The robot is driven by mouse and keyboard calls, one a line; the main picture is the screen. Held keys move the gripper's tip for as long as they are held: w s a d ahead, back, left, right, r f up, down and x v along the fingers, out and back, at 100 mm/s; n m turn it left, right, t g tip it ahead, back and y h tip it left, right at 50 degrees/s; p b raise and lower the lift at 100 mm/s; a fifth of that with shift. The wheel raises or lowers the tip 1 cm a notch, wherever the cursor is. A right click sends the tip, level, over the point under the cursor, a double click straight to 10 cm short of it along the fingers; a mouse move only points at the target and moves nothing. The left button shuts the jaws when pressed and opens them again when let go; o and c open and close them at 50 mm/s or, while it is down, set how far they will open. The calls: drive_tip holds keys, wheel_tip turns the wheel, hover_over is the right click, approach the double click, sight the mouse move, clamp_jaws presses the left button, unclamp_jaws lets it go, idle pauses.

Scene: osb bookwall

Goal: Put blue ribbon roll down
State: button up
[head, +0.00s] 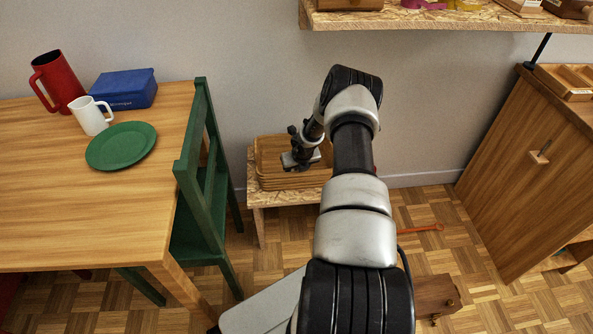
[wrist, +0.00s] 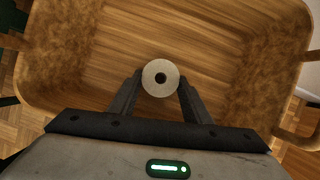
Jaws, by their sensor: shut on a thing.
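My gripper (wrist: 160,84) is shut on a small roll (wrist: 160,65). In the wrist view the roll shows a pale round face with a dark centre hole; no blue shows on it. A wooden tray (wrist: 75,72) with rounded corners lies below the roll, and its visible floor is bare. I cannot tell whether the roll touches the tray floor. In the head view my gripper (head: 297,162) is over the tray (head: 262,162), and the roll is hidden there.
The tray sits on a low chipboard bench (head: 256,196) against the wall. A green chair (head: 200,190) and wooden table (head: 90,215) stand to the left, with a green plate (head: 121,146). A chipboard shelf (head: 440,18) hangs above. A wooden cabinet (head: 530,165) is at right.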

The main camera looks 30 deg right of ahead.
drive_tip(key=o, duration=1.2)
drive_tip(key=shift+c, duration=0.2)
drive_tip(key=shift+r, duration=0.3)
drive_tip(key=p+v, duration=0.3)
drive_tip(key=v, duration=0.8)
drive_tip(key=shift+s+r+p, duration=0.2)
drive_tip(key=shift+r+p, duration=0.05)
drive_tip(key=shift+p, duration=0.1)
drive_tip(key=shift+w+r, duration=0.1)
